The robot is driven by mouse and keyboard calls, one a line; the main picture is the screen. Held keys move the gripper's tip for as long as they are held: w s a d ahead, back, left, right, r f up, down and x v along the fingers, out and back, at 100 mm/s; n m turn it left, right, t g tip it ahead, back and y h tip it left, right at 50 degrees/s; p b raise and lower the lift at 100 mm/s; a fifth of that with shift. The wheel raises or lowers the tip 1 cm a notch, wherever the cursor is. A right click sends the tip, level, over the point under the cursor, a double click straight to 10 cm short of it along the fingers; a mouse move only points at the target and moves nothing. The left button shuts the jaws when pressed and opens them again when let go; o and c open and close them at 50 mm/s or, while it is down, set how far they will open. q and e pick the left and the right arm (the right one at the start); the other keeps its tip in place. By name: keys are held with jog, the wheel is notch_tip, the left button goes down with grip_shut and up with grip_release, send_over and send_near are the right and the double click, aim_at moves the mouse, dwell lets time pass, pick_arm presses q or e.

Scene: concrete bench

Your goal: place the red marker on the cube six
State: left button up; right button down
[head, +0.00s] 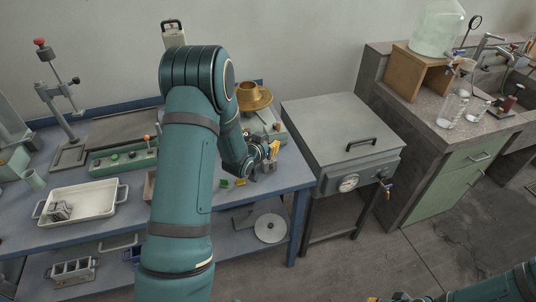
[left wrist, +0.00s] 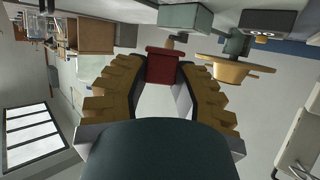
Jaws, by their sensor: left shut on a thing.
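My left gripper (head: 268,152) is over the right part of the blue bench. In the left wrist view its ribbed yellow fingers (left wrist: 162,80) are shut on a red piece (left wrist: 163,66), which I take for the red marker. The marker cannot be made out in the head view. A small green cube (head: 225,184) and a small yellow cube (head: 240,182) lie on the bench below and left of the gripper. I can read no number on them, so I cannot tell which is cube six. My right gripper (head: 385,299) barely shows at the bottom edge; its fingers are cut off.
A white tray (head: 75,188) holding a grey block stands at the left. A green button box (head: 112,162) is behind it. A brass-coloured flanged piece (head: 252,98) stands behind the gripper. A grey lidded cabinet (head: 330,115) stands right of the bench.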

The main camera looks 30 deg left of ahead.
aim_at(268, 158)
pick_arm(q)
jog(key=shift+f, duration=1.95)
jog(key=shift+b, duration=0.3)
jog(key=shift+f, duration=0.2)
jog(key=o, duration=0.7)
